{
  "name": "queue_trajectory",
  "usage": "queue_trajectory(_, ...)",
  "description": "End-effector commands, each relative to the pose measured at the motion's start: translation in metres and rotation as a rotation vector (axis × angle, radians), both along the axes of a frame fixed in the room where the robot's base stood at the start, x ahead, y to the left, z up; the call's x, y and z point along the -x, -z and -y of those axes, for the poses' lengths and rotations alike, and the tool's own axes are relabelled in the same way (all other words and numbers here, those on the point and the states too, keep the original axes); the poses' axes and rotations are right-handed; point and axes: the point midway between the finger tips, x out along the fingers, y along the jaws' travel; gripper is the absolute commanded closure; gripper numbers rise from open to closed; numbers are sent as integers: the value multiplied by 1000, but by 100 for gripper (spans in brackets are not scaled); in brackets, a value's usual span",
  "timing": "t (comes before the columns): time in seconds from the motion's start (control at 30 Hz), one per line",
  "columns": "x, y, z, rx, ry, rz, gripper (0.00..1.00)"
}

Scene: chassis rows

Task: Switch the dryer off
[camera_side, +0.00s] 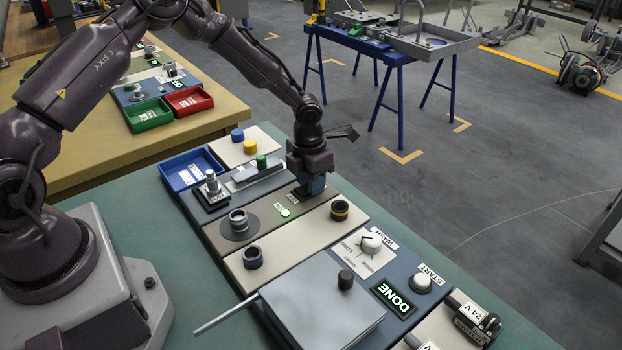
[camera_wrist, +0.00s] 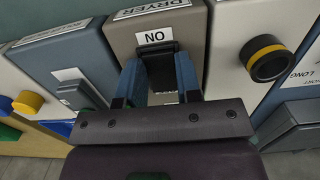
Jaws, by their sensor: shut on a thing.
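The dryer panel (camera_side: 216,240) is a taupe strip in the side view; its top, with the DRYER label, shows in the wrist view (camera_wrist: 121,43). A black switch (camera_wrist: 160,62) sits on it beside a white label reading NO as seen. My gripper (camera_side: 308,190) is down at the far end of this strip. In the wrist view its blue fingers (camera_wrist: 158,78) stand on either side of the black switch and are shut on it. A green lamp (camera_side: 285,212) on the strip is lit.
A cream panel with a yellow-ringed black knob (camera_side: 340,210) lies beside the gripper. A blue-grey panel with a green-capped part (camera_side: 262,163) is on the other side. A grey box lid (camera_side: 320,305), a lit DONE sign (camera_side: 395,299) and a blue tray (camera_side: 190,170) are nearby.

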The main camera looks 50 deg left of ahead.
Motion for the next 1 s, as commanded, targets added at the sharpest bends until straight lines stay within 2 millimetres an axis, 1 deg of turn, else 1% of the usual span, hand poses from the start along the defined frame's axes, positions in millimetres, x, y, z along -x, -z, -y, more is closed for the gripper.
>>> queue_trajectory(0.23, 4, -2, -1, -1, 1, 129, 92)
queue_trajectory(0.57, 4, -2, 0, 2, 0, 145, 92)
queue_trajectory(0.6, 4, -2, 0, 2, 0, 145, 64)
queue_trajectory(0.7, 4, -1, 0, 2, 0, 144, 43)
queue_trajectory(1.0, 4, -3, 0, 2, -1, 145, 43)
